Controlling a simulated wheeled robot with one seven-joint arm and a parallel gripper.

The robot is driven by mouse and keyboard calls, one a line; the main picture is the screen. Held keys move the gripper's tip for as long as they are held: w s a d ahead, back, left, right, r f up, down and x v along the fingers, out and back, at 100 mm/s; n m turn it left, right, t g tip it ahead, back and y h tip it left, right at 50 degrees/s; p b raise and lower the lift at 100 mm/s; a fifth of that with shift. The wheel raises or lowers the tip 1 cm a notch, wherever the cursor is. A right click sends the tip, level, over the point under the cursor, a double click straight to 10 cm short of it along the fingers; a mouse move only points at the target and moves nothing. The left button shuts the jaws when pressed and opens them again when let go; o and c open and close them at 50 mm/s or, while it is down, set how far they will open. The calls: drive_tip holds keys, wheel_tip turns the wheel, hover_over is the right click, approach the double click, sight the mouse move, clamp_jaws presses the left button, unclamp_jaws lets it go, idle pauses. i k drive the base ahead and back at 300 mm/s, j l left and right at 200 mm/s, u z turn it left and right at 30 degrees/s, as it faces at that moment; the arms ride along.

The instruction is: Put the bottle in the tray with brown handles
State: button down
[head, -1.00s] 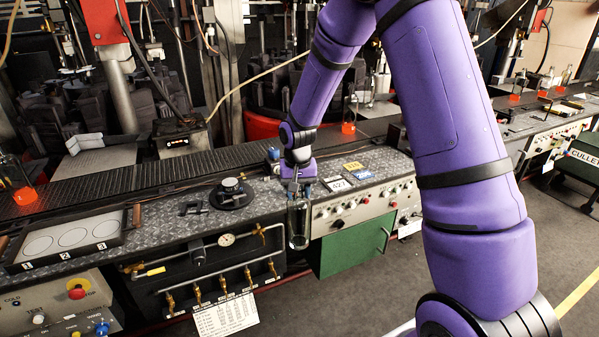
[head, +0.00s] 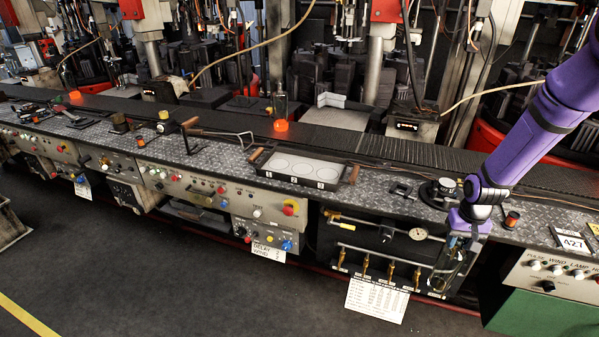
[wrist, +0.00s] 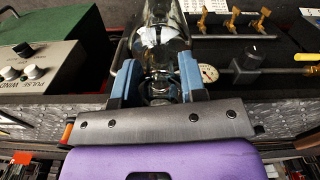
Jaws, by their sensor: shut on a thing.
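My gripper (head: 467,233) is at the right in the head view, in front of the metal counter edge. It is shut on a clear glass bottle (head: 448,268), which hangs below it, tilted, in front of the pipe panel. In the wrist view the bottle (wrist: 165,35) shows between the two blue fingers of my gripper (wrist: 160,82). The tray with brown handles (head: 306,184) lies on the counter to the left of my gripper. It has a dark rim and a pale floor with three numbered circles. The tray looks empty.
A black round fixture (head: 438,193) stands on the counter between the tray and my gripper. A bent metal rod (head: 222,135) lies left of the tray. Another bottle with a glowing orange base (head: 281,116) stands on the conveyor behind the tray. Brass valves (head: 366,268) line the panel below.

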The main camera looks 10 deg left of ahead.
sight(302, 168)
drive_tip(key=j+u, duration=0.1)
drive_tip(key=u, duration=0.6)
drive_tip(key=i+j+u, duration=0.1)
drive_tip(key=u, duration=0.2)
drive_tip(key=i+j+u, duration=0.1)
drive_tip(key=u, duration=0.2)
drive_tip(key=i+u, duration=0.1)
drive_tip(key=u, duration=0.2)
drive_tip(key=i+j+z, duration=0.25)
drive_tip(key=i, duration=0.2)
